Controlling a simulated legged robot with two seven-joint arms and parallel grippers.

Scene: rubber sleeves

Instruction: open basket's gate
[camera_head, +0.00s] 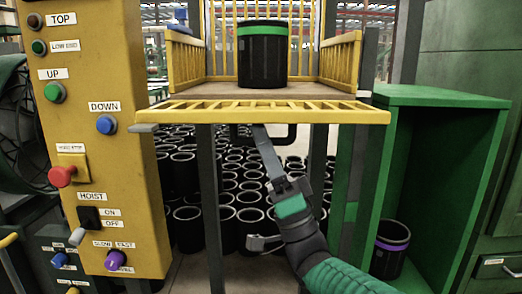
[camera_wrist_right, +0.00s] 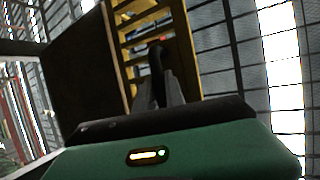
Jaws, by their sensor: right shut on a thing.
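The yellow basket (camera_head: 340,60) stands at the top centre with a brown floor. Its slatted yellow gate (camera_head: 330,112) is folded down, nearly level, and sticks out from the front edge. A black rubber sleeve (camera_head: 263,60) with a green band stands upright inside. My right gripper (camera_head: 262,138) is just under the gate, shut on its dark handle (camera_head: 286,138). In the right wrist view, the gripper's fingers (camera_wrist_right: 160,82) close around the dark handle (camera_wrist_right: 155,55) beside the yellow gate bars (camera_wrist_right: 130,42). The fingertips are partly hidden. My left gripper is out of view.
A yellow control panel (camera_head: 95,160) with buttons and switches stands close on the left. Many black sleeves (camera_head: 187,225) stand below the basket. A green cabinet (camera_head: 440,98) on the right holds a sleeve with a purple band (camera_head: 391,248).

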